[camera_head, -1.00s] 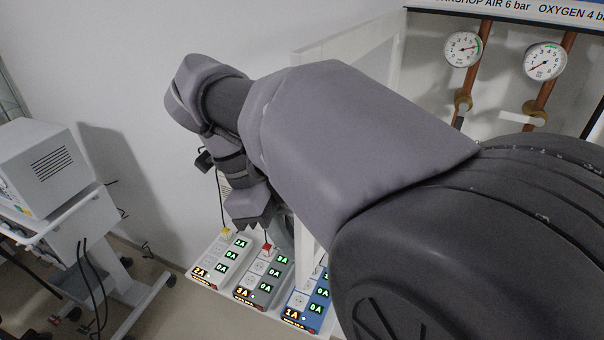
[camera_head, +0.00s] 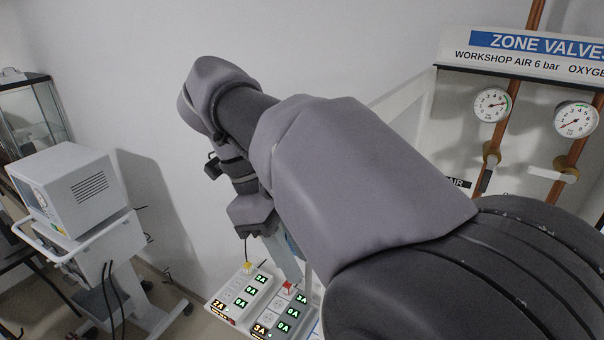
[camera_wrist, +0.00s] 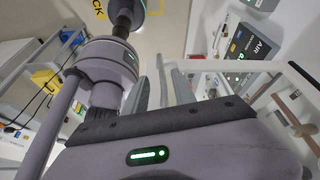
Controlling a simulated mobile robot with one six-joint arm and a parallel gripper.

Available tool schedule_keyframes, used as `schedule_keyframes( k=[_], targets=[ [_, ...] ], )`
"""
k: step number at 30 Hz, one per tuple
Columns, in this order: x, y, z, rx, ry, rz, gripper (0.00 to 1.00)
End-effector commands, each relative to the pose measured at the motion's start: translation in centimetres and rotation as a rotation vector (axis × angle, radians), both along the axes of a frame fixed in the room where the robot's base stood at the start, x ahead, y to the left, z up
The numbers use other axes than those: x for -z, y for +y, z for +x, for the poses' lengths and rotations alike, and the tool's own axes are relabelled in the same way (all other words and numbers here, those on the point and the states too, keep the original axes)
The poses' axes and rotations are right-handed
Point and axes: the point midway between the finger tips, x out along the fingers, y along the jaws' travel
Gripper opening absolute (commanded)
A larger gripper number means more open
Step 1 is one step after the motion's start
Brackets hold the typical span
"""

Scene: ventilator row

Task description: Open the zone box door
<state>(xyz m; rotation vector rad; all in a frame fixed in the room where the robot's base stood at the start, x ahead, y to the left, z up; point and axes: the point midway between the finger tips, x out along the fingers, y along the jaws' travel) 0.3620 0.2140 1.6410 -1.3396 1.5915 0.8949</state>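The zone box (camera_head: 520,62) stands at the right in the head view, under a "ZONE VALVES" sign, with gauges and copper pipes inside. A white-framed door (camera_head: 408,96) stands out from its left side, largely hidden behind my arm. Pale frame bars (camera_wrist: 262,66) also show at the right in the wrist view. My gripper (camera_head: 284,256) hangs low beyond my arm, near the door's lower part; its tips are mostly hidden there. In the wrist view my gripper (camera_wrist: 163,88) shows two grey fingers apart. Whether they touch the frame is unclear.
Pump-like modules with lit displays (camera_head: 240,297) sit below my gripper. A ventilator on a cart (camera_head: 82,190) and a glass cabinet (camera_head: 32,112) stand at the left. The wall between cart and arm is bare.

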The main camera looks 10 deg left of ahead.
Motion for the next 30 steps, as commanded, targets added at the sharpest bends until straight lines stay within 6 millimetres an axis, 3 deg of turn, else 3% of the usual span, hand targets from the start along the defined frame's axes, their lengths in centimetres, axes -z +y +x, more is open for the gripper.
schedule_keyframes(
  k=[3, 10, 14, 30],
  targets=[
    [-3.7, 1.3, 0.2, -0.002, -0.002, 0.001, 0.32],
    [-8.6, 3.3, 0.5, -0.001, -0.001, 0.001, 0.32],
    [-9.4, 3.8, 0.6, -0.001, -0.001, 0.0, 0.32],
    [-9.2, 3.8, 0.6, -0.001, 0.0, 0.0, 0.32]
  ],
)
